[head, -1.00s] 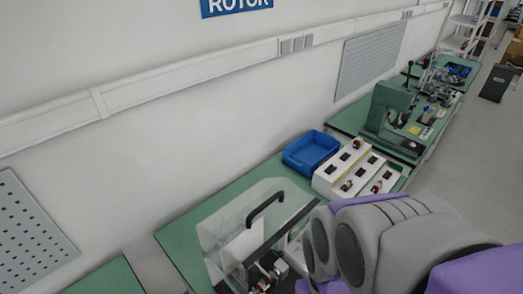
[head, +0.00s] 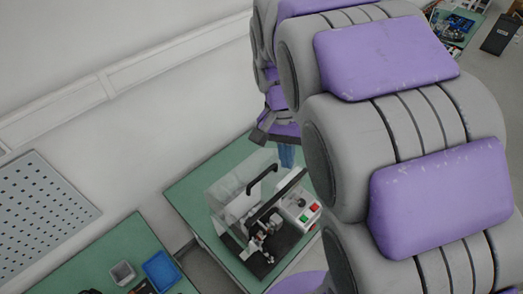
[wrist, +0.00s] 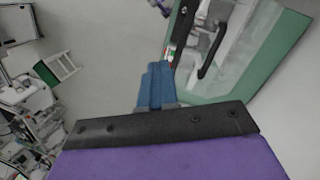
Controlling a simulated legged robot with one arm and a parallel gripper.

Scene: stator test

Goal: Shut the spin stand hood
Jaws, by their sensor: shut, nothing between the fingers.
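The spin stand (head: 262,262) sits on a green bench, with a black base and a small mechanism on it. Its clear hood (head: 228,184) appears raised toward the wall side, leaving the mechanism exposed. A black handle (head: 262,178) is on the hood; it also shows in the wrist view (wrist: 212,50). My gripper (head: 287,158) is beyond the stand in the head view, partly hidden by my arm. In the wrist view its blue fingers (wrist: 157,84) are together and empty, left of the handle. I see no contact with the hood.
A white control box (head: 298,207) with red and green buttons adjoins the stand's right side. A nearer bench holds a blue tray (head: 162,270) and a grey bin (head: 122,273). The wall (head: 150,120) runs behind the bench. My arm covers much of the right.

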